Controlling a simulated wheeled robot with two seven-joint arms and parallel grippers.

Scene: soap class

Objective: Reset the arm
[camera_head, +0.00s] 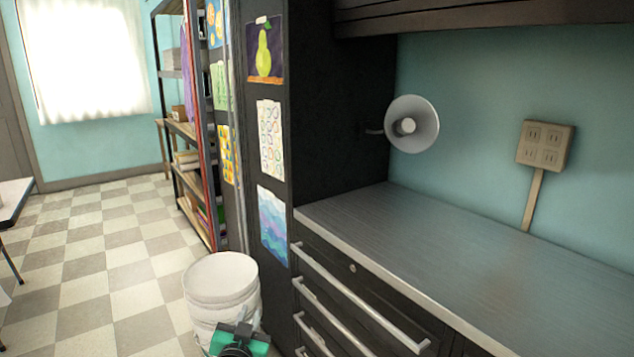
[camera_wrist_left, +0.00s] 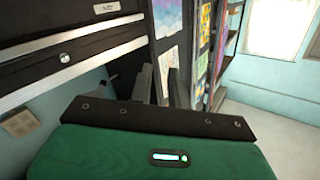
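My left gripper (camera_head: 238,340) shows at the bottom edge of the head view, green and black, in front of the white bucket. Nothing shows between the fingers. My right gripper is in neither view.
A white bucket (camera_head: 222,283) stands on the tiled floor beside the dark drawers (camera_head: 365,300) with bar handles. A bare grey counter (camera_head: 470,255) lies to the right. A shelf rack (camera_head: 186,135) stands behind. The floor at left is largely clear.

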